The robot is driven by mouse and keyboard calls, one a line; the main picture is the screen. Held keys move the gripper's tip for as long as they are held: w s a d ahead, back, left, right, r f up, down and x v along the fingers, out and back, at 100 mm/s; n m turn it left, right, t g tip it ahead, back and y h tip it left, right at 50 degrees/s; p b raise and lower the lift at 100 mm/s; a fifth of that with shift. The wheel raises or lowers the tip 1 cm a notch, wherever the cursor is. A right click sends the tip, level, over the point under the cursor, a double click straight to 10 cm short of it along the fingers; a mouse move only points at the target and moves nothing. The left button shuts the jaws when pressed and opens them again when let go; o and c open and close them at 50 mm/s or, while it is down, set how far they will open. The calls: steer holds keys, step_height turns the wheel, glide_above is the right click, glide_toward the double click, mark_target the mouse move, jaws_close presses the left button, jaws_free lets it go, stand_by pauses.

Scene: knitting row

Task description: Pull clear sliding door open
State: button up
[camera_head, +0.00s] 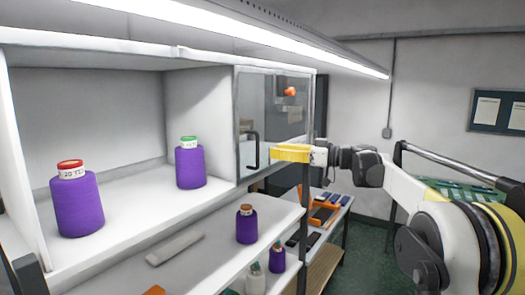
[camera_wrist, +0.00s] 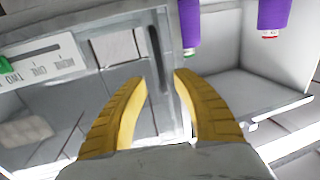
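The clear sliding door (camera_head: 272,104) has a grey frame and covers the right end of the white cabinet; the left part of the cabinet is open. Its black upright bar handle (camera_head: 253,150) is near the door's left edge. My yellow gripper (camera_head: 278,152) is just right of the handle's lower part in the head view. In the wrist view, which is turned over, my gripper (camera_wrist: 160,82) is open with its two fingers spread. The dark handle (camera_wrist: 154,48) lies ahead, in line with the gap between the fingertips. Contact with it cannot be told.
Purple spools stand in the cabinet, one red-capped (camera_head: 76,200) and one green-capped (camera_head: 189,163). A brown-topped spool (camera_head: 246,225) and a grey bar (camera_head: 175,248) are on the lower ledge. A shelf with orange and blue items (camera_head: 322,214) is below my gripper. A ceiling lamp (camera_head: 250,30) hangs above.

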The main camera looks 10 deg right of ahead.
steer(key=v, duration=0.5)
steer(key=shift+s+d, duration=0.1)
steer(key=s+a+f+m+g+h+b, duration=0.1)
steer(key=s+a+f+m+h+b, duration=0.25)
steer(key=s+f+b, duration=0.85)
steer(key=s+a+f+m+g+h+b, duration=0.1)
steer(key=s+a+f+m+h+b, duration=0.45)
steer(key=f, duration=1.05)
steer(key=s+d+f+m+h+b, duration=0.1)
steer(key=s+d+f+h+b, duration=0.1)
steer(key=s+f+b, duration=0.3)
steer(key=s+d+f+m+h+b, duration=0.1)
steer(key=s+d+f+h+b, duration=0.1)
steer(key=s+f+b, duration=0.4)
steer(key=s+d+f+m+h+b, duration=0.1)
steer(key=s+d+f+b, duration=0.3)
steer(key=s+f, duration=1)
step_height(320, 180, down, 9)
steer(key=shift+d+f+h+b, duration=0.1)
steer(key=shift+d+h+b, duration=0.15)
steer(key=shift+h+b, duration=0.6)
